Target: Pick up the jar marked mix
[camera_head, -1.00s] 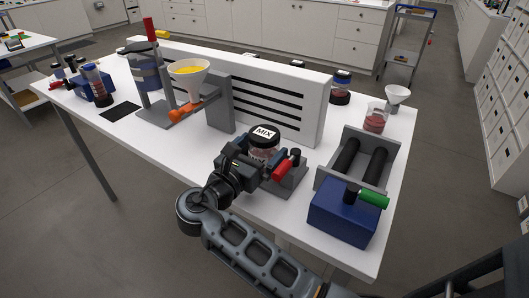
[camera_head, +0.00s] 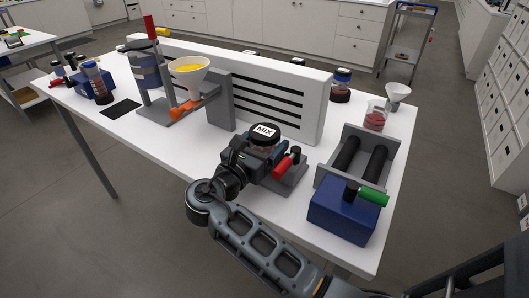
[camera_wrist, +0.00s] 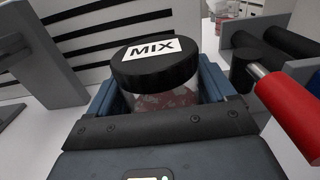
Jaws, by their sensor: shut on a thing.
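The jar marked MIX (camera_head: 264,133) has a black lid with a white label and a clear body with reddish contents. It also shows in the wrist view (camera_wrist: 155,62), upright, with its lower part hidden behind my gripper. My gripper (camera_head: 262,150) is shut on the jar, with a blue-grey finger on each side of its body in the wrist view (camera_wrist: 158,100). The grey stand (camera_head: 290,180) with a red-handled clamp (camera_head: 284,166) is right beside the jar. I cannot tell whether the jar still touches the stand.
A white slotted panel (camera_head: 312,100) stands close behind the jar. A grey roller rack (camera_head: 326,174) and a blue box with a green handle (camera_head: 340,218) are to the right. A funnel stand (camera_head: 190,75) is at left. The white table's front left stretch is clear.

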